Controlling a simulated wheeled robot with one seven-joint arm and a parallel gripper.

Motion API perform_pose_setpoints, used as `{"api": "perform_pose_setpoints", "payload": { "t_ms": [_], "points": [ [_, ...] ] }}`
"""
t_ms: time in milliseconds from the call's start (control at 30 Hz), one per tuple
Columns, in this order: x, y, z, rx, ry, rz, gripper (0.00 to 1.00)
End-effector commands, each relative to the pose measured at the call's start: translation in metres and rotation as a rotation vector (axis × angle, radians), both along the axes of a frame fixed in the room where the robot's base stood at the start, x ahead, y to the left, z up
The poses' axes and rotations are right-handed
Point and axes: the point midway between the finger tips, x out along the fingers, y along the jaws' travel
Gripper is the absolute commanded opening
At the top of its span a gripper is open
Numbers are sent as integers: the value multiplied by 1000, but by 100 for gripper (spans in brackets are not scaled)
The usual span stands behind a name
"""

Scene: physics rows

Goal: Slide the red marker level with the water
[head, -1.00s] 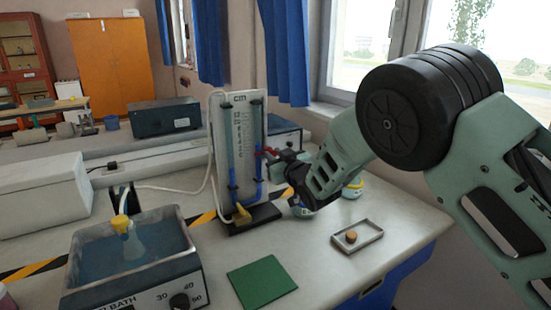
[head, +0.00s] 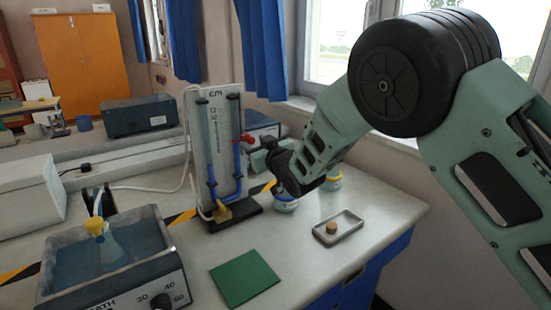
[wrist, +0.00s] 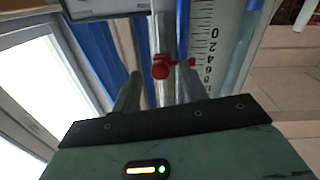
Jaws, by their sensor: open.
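The red marker (head: 246,139) sits on the right-hand tube of an upright white scale board (head: 222,130). In the wrist view the red marker (wrist: 160,68) shows as a round knob and a smaller red part beside the printed scale. Blue water (head: 238,172) fills the lower part of the right tube, below the marker; its exact top is hard to tell. My gripper (head: 259,153) is just right of and slightly below the marker. In the wrist view its two grey fingers (wrist: 155,88) are apart, with the marker seen at their far end; contact cannot be told.
A blue water bath (head: 115,262) with a flask stands front left. A green mat (head: 244,278) and a small tray (head: 350,222) with a cork-coloured piece lie in front. Small jars (head: 286,204) stand under my arm. The bench's right edge is close by.

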Motion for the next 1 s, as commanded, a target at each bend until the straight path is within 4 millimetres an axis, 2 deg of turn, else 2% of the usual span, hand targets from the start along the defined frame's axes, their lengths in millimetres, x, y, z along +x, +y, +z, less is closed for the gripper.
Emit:
{"api": "perform_pose_setpoints", "payload": {
  "t_ms": [600,800,1000],
  "points": [
    [-113,-68,-1,0,0,0,43],
    [-132,-80,0,0,0,0,43],
    [-137,-83,0,0,0,0,43]
  ]
}}
